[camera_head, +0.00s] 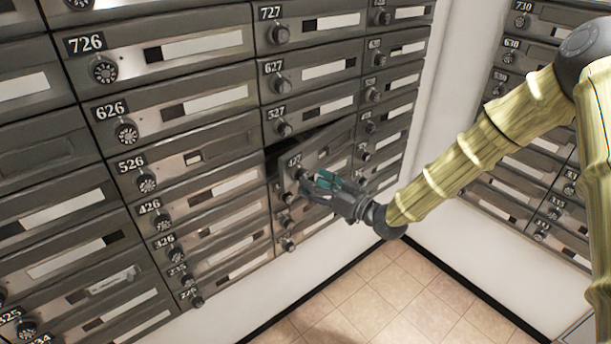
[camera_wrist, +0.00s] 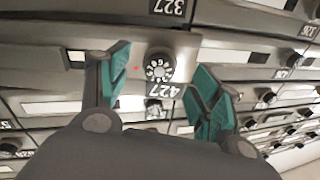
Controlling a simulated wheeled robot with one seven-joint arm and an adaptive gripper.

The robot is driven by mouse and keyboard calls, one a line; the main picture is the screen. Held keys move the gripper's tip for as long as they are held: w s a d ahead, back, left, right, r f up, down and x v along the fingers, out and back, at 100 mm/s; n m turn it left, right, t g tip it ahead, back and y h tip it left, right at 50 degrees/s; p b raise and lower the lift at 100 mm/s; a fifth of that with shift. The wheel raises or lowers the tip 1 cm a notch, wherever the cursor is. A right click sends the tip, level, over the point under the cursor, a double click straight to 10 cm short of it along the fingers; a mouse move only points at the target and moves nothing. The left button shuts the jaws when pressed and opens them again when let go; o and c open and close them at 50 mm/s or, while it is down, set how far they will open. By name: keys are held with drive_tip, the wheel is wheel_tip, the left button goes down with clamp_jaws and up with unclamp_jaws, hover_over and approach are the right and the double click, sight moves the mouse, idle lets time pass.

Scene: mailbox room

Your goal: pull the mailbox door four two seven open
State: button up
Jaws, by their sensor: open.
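Mailbox door 427 (camera_head: 326,150) is grey metal and stands partly open in the head view, tilted out from the wall with a dark gap along its left side. Its round knob (camera_head: 301,174) is close to the tips of my gripper (camera_head: 320,182). In the wrist view the door's number label (camera_wrist: 164,90) and black dial knob (camera_wrist: 158,68) appear upside down. The open teal fingers of my gripper (camera_wrist: 163,82) are on either side of the knob, with space between them and it. The door's inside is hidden.
Closed doors surround it, including 527 (camera_head: 310,113) above and 426 (camera_head: 190,205) to the left, each with a protruding knob. Another mailbox bank (camera_head: 535,60) stands at the right. The tiled floor (camera_head: 385,295) below is clear.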

drive_tip(key=shift+p+x, duration=0.3)
drive_tip(key=shift+x, duration=1.7)
drive_tip(key=shift+s, duration=0.1)
